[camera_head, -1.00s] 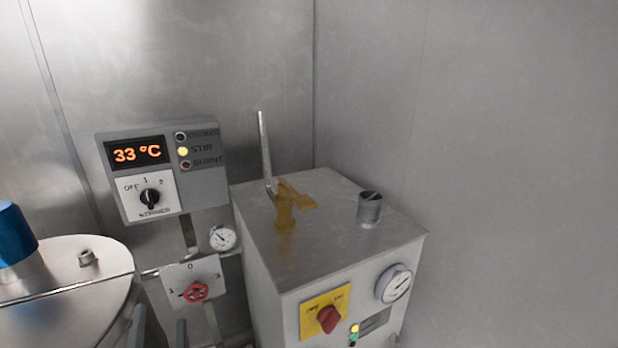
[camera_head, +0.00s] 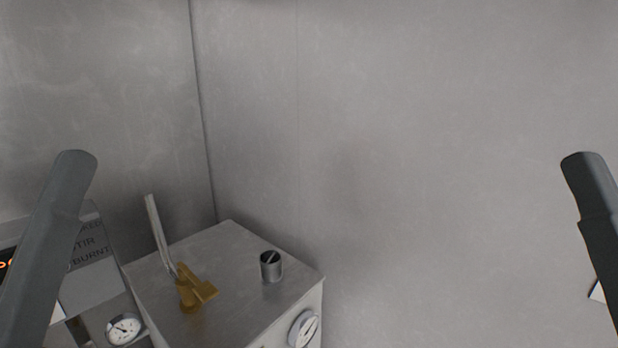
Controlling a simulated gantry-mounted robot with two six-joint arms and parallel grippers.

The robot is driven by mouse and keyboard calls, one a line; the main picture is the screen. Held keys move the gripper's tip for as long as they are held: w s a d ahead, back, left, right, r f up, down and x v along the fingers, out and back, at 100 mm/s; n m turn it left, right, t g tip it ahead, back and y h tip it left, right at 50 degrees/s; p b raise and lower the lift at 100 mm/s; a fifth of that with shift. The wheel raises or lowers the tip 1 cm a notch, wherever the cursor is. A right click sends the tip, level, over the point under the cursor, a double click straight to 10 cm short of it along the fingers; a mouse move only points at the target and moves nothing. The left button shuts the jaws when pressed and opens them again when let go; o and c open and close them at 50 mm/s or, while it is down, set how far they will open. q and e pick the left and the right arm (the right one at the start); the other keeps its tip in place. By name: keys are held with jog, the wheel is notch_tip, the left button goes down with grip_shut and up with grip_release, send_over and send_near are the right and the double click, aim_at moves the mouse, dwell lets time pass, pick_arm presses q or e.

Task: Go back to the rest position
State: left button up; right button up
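A dark grey part of my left arm (camera_head: 50,240) rises at the left edge and covers part of the control panel. A similar dark grey part of my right arm (camera_head: 597,225) comes in at the right edge, in front of the bare wall. The two stand far apart, on either side of the picture. I see nothing held at either, and whether the grippers are open or shut does not show. Neither dark part appears to touch the machine.
A grey metal box (camera_head: 230,245) stands low left of centre, with a brass fitting (camera_head: 188,291), an upright metal lever (camera_head: 158,232), a short metal cylinder (camera_head: 271,266) and a gauge (camera_head: 303,330). A panel (camera_head: 92,262) and another gauge (camera_head: 123,328) are at left. The space before the right wall is clear.

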notch_tip(320, 180, up, 27)
jog(key=p, duration=2.3)
jog(key=shift+f, duration=0.2)
